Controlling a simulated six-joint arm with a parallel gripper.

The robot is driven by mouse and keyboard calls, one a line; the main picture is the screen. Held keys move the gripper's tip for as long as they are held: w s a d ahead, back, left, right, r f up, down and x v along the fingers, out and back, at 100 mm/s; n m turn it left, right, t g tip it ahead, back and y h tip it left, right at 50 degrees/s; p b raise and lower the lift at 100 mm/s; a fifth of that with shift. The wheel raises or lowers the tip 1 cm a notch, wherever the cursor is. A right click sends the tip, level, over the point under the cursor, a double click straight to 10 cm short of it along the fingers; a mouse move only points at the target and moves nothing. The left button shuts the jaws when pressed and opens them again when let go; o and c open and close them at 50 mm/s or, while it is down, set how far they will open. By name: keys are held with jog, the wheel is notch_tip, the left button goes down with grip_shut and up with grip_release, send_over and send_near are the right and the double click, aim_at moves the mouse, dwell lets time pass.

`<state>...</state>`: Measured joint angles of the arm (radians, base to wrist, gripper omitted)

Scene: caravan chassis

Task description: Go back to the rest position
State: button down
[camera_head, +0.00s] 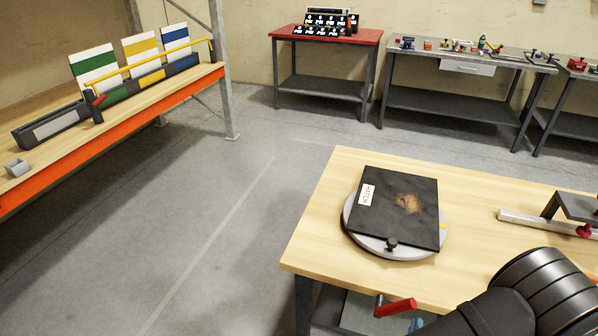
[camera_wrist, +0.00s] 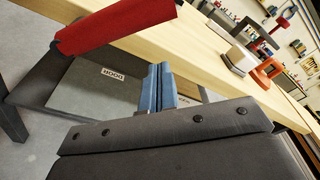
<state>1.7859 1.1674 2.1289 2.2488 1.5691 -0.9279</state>
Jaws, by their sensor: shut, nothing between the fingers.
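My gripper (camera_wrist: 160,85) shows in the wrist view as two blue fingers pressed together, with nothing between them. They are below and outside the edge of the wooden table (camera_head: 325,215). In the head view my dark arm enters at the lower right, and a small bit of blue shows beside it near the bottom edge. A red handle (camera_head: 395,307) is just above that blue bit, by the table's front edge. It shows large at the upper left of the wrist view (camera_wrist: 115,28), apart from the fingers.
A dark square plate labelled HATCH (camera_head: 385,190) lies on a round grey base (camera_head: 390,246) on the table. A rail with a dark bracket (camera_head: 575,207) is at the right. A shelf with coloured panels (camera_head: 95,65) stands left. Open floor lies between.

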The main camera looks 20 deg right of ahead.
jog(key=shift+w+a+r, duration=0.2)
jog(key=shift+w+r, duration=0.25)
jog(key=shift+w, duration=0.15)
jog(key=shift+w+a+r, duration=0.15)
jog(key=shift+w+r, duration=0.25)
jog(key=shift+w, duration=0.15)
jog(key=s+a+f, duration=0.1)
jog(key=s+a, duration=0.5)
jog(key=s, duration=0.2)
jog(key=w+d+r, duration=0.2)
jog(key=w+d, duration=0.3)
jog(key=w, duration=0.4)
jog(key=shift+s+d+f+m+t+y, duration=0.15)
jog(key=shift+s+d+f+m, duration=0.1)
jog(key=shift+f+m, duration=0.7)
jog(key=shift+s+d+f+m+t+y, duration=0.1)
jog(key=shift+s+d+f+m+y, duration=0.15)
jog(key=shift+f+m, duration=0.65)
jog(key=shift+s+d+f+m+t+y, duration=0.15)
jog(key=shift+s+f+m, duration=0.15)
jog(key=shift+f+m, duration=0.65)
